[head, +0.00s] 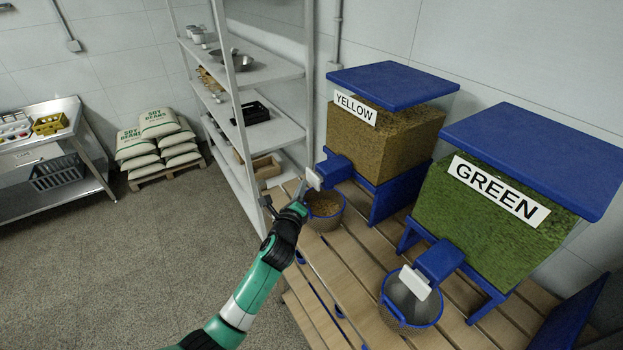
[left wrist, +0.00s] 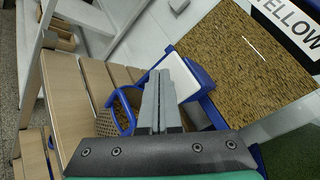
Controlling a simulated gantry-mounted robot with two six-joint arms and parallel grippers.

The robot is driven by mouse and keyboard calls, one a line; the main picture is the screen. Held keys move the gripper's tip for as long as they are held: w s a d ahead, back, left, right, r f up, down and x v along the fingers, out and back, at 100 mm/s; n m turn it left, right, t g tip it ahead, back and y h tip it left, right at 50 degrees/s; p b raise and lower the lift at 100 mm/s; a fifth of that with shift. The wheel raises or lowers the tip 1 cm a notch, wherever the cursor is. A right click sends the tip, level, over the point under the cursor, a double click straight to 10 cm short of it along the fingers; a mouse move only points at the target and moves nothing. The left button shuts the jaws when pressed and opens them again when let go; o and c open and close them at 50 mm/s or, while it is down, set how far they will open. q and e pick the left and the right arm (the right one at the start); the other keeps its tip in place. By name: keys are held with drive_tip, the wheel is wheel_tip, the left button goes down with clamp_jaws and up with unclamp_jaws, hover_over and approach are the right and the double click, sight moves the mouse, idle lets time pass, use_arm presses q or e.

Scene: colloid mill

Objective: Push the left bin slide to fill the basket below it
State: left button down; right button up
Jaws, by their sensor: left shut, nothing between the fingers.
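The left bin (head: 400,135), labelled YELLOW, has a blue lid and holds brown-yellow grain; it also shows in the left wrist view (left wrist: 240,50). Its white slide plate (head: 313,179) sits at the end of the blue spout (head: 335,168); the plate shows in the left wrist view (left wrist: 185,78) just beyond the fingertips. The blue-rimmed basket (head: 325,222) below the spout has brown grain in it; its rim shows in the left wrist view (left wrist: 112,110). My left gripper (head: 301,196) is shut and empty, right by the slide plate; I cannot tell if they touch. My right gripper is out of view.
The GREEN bin (head: 490,215) stands to the right, with its own white slide plate (head: 414,283) and basket (head: 405,318) below. Both bins stand on a slatted wooden platform (head: 350,265). A metal shelf (head: 255,75) rises behind my left gripper. Open floor (head: 120,260) lies left.

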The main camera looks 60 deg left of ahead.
use_arm(q)
drive_tip(key=s+p, duration=0.4)
drive_tip(key=s, duration=0.1)
idle(0.4)
idle(2.3)
drive_tip(key=s+p, duration=0.1)
drive_tip(key=s, duration=0.3)
drive_tip(key=shift+p, duration=0.4)
drive_tip(key=shift+w, duration=0.1)
